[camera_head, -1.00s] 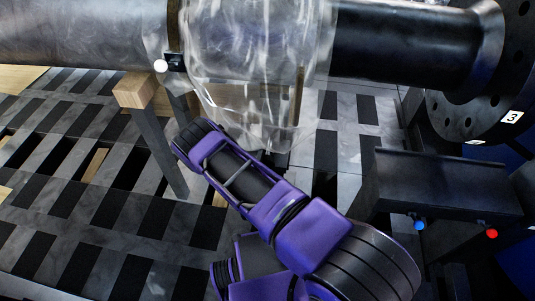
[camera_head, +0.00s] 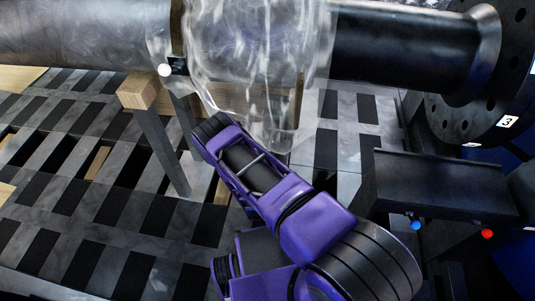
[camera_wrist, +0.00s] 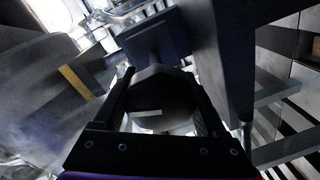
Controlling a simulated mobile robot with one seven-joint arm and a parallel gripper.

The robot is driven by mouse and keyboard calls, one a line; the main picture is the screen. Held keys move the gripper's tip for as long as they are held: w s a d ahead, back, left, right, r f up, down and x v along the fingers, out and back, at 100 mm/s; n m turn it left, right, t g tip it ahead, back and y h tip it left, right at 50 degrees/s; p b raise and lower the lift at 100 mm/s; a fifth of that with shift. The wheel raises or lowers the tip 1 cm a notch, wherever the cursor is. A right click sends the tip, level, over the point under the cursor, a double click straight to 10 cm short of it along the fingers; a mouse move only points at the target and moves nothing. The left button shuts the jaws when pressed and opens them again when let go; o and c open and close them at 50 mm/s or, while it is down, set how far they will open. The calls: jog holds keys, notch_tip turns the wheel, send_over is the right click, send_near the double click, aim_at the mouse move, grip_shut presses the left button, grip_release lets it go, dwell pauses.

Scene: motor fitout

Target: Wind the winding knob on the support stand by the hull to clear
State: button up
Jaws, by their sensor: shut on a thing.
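In the wrist view the dark, rounded winding knob (camera_wrist: 163,98) sits between the two fingers of my gripper (camera_wrist: 160,84), which are shut on it. A pale mark shows on the knob's near face. Behind it is a dark square block, and a dark upright part of what looks like the support stand (camera_wrist: 218,62) stands close on the right. In the head view the clear, glassy hull (camera_head: 258,70) hangs above my purple arm. My gripper and the knob are hidden there behind the arm and hull.
A slanted leg with a wooden block (camera_head: 139,90) stands left of my arm. A dark box (camera_head: 440,185) with blue and red knobs is at the right. Slatted floor lies left.

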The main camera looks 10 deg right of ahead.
jog(key=m, duration=0.4)
jog(key=shift+s, duration=0.1)
jog(key=shift+m+t, duration=0.3)
jog(key=shift+m, duration=1.4)
jog(key=o, duration=1.3)
jog(key=shift+r, duration=0.1)
jog(key=shift+r+p, duration=0.1)
jog(key=shift+p, duration=0.2)
notch_tip(320, 180, up, 10)
jog(key=shift+f+p, duration=0.1)
jog(key=shift+p, duration=0.85)
